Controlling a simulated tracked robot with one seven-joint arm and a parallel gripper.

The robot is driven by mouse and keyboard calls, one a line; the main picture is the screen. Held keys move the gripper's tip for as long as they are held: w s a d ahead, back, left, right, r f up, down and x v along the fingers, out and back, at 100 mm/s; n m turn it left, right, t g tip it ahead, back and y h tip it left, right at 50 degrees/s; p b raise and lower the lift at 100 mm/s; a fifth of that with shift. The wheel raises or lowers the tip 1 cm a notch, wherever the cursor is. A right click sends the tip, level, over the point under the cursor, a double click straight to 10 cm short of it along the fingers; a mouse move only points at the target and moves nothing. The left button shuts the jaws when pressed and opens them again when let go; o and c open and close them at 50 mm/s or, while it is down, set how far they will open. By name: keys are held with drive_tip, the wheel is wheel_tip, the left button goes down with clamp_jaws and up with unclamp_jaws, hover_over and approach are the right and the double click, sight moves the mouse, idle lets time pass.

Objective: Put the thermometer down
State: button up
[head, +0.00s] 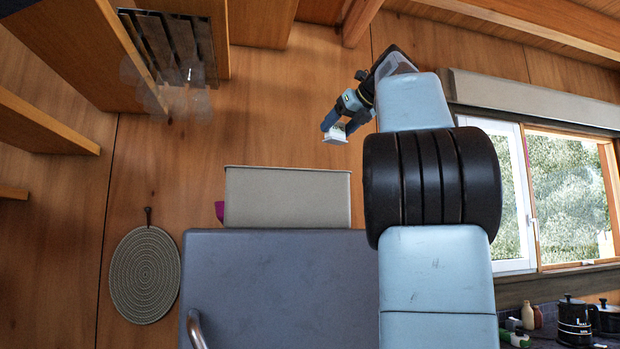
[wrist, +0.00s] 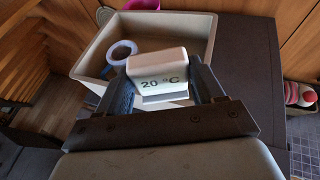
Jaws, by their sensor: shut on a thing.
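The thermometer (wrist: 158,72) is a small white block marked "20 °C" in the wrist view. My gripper (wrist: 160,90) is shut on it, with one dark finger on each side. In the head view my gripper (head: 342,124) is held high, and the thermometer (head: 335,137) shows small and pale at its tips. In the wrist view the thermometer appears over a light open bin (wrist: 207,40); I cannot tell the height between them.
The beige bin (head: 288,197) stands on a grey cabinet (head: 280,280). Inside the bin is a pale ring-shaped thing (wrist: 122,50). A magenta thing (head: 219,210) is behind it. A round woven mat (head: 145,275) hangs left. A black kettle (head: 574,320) is at the lower right.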

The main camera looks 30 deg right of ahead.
drive_tip(key=w+a+f, duration=0.1)
drive_tip(key=w+f, duration=0.7)
drive_tip(key=f, duration=0.2)
drive_tip(key=shift+a+f, duration=0.3)
drive_tip(key=shift+f, duration=0.4)
